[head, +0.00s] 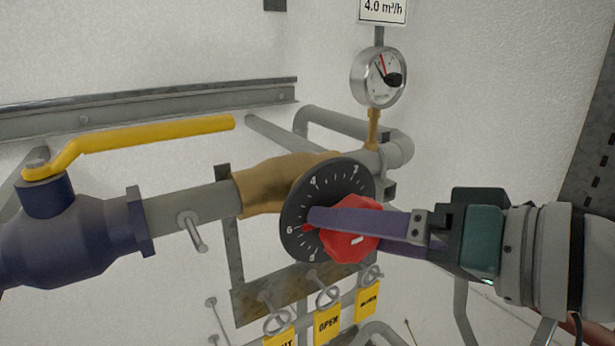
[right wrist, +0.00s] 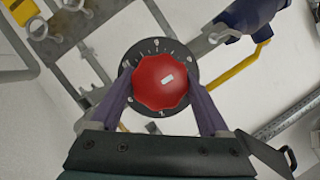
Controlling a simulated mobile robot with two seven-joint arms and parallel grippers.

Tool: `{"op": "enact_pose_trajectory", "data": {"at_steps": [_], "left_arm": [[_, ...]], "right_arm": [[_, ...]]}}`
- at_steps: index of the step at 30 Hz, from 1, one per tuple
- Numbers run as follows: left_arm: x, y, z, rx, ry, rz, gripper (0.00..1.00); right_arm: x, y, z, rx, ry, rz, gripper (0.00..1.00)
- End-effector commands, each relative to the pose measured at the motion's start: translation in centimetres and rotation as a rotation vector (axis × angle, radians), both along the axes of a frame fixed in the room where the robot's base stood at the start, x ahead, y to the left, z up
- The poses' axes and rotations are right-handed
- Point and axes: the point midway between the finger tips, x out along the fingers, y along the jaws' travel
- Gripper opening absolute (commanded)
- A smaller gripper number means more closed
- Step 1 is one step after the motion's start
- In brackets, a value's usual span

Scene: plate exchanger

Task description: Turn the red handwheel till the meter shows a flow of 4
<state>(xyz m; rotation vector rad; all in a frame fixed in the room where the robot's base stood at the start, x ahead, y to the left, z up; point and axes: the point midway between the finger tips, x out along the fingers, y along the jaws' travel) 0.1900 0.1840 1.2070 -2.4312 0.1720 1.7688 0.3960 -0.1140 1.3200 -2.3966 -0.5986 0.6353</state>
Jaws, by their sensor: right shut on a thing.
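The red handwheel (head: 352,243) sits in front of a round black dial (head: 297,208) with white numbers, on a brass valve body (head: 275,183). My right gripper (head: 330,226) comes from the right, its purple fingers shut on the handwheel. In the right wrist view the handwheel (right wrist: 160,83) lies between the two fingers (right wrist: 160,100), a white mark on its face. The round meter (head: 379,77) stands above the valve, with a red mark and a dark needle near the upper part; its numbers are too small to read. A sign (head: 383,10) above reads 4.0 m³/h. My left gripper is not in view.
A blue valve (head: 65,235) with a long yellow lever (head: 140,135) is on the pipe at left. Small handwheels and yellow tags (head: 327,323) hang below the dial. A grey rail (head: 150,112) runs along the white wall.

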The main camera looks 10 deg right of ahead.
Motion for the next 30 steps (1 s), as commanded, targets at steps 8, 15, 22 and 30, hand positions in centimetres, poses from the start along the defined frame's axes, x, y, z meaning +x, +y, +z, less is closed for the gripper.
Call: {"op": "enact_pose_trajectory", "data": {"at_steps": [8, 15, 22, 30], "left_arm": [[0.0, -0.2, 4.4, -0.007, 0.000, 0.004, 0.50], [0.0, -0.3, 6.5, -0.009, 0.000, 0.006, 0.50], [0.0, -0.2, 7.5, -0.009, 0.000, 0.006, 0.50], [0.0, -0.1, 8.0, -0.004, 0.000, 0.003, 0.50]], "right_arm": [[-0.1, 0.2, 0.7, -0.242, -0.087, 0.000, 0.24], [-0.1, 0.2, 0.5, -0.446, -0.163, 0.000, 0.24], [-0.1, 0.2, 0.3, -0.606, -0.222, -0.001, 0.24], [-0.1, 0.2, 0.2, -0.723, -0.265, 0.000, 0.24]]}}
